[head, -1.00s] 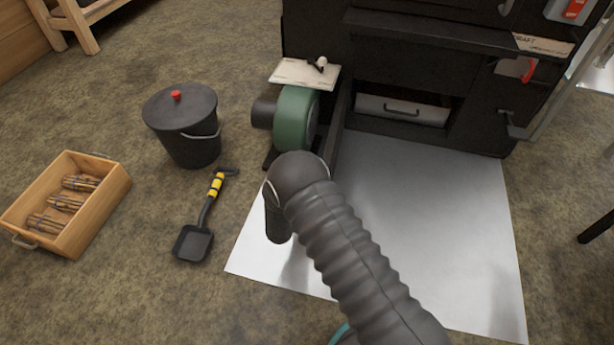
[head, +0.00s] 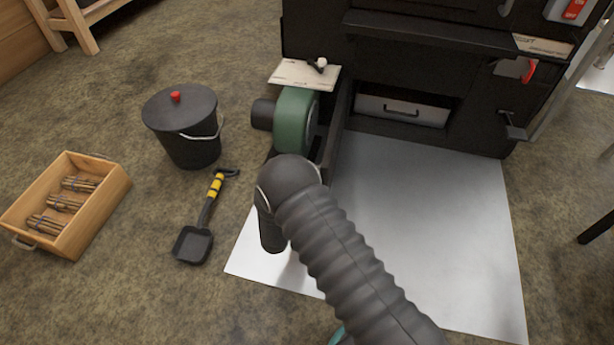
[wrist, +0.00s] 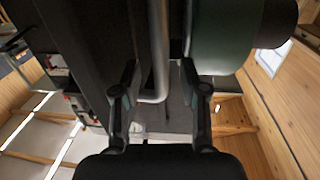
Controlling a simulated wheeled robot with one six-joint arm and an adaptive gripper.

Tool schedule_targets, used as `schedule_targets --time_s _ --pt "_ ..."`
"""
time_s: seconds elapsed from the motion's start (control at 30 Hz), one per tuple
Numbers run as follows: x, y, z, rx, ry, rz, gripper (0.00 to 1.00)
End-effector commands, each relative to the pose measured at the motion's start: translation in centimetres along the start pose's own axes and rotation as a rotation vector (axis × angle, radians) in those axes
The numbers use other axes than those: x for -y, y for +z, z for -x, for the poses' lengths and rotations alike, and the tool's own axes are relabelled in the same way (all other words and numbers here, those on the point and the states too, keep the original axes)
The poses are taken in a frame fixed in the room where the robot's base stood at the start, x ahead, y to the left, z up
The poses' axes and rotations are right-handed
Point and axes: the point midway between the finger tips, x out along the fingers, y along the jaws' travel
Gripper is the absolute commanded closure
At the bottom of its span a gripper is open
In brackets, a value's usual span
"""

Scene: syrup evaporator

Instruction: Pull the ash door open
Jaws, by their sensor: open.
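The ash door (head: 340,128) is a dark panel at the lower left of the black evaporator front. It stands swung out, roughly square to the front, with the opening beside it uncovered. In the wrist view the dark door panel (wrist: 75,50) fills the left of the middle. Its metal bar handle (wrist: 159,50) runs down between the fingers and bends left at its lower end. My gripper (wrist: 159,75) is open, with one finger on each side of the bar; I cannot tell whether either touches it. In the head view my arm hides the gripper.
A green blower (head: 295,120) stands close left of the door; it also shows in the wrist view (wrist: 225,35). A grey ash drawer (head: 402,110) sits in the opening. A lidded bucket (head: 190,130), shovel (head: 195,243) and wooden crate (head: 95,225) lie left.

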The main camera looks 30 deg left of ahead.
Motion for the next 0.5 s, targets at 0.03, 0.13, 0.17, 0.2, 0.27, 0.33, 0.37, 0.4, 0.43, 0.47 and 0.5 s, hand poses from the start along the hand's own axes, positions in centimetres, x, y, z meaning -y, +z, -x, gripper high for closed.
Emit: schedule_targets --time_s 0.03,0.13,0.17,0.2,0.27,0.33,0.37,0.4,0.43,0.47,0.5 --pt "0.1 0.0 1.1 0.001 -0.004 0.003 0.57" --pt "0.1 0.0 3.1 0.001 -0.003 0.002 0.57" --pt "0.1 0.1 3.8 0.002 -0.004 0.003 0.57" --pt "0.1 0.1 4.5 0.002 -0.002 0.003 0.57" --pt "0.1 0.0 5.6 0.001 -0.003 0.002 0.57" --pt "0.0 0.0 6.7 0.001 -0.001 0.002 0.57" --pt "0.0 0.1 7.1 0.002 -0.002 0.002 0.57" --pt "0.0 0.1 7.6 0.002 -0.001 0.002 0.57" --pt "0.0 0.1 7.9 0.002 0.000 0.002 0.57" --pt "0.0 0.1 8.1 0.001 0.000 0.001 0.57" --pt "0.0 0.1 8.4 0.001 0.000 0.001 0.57"
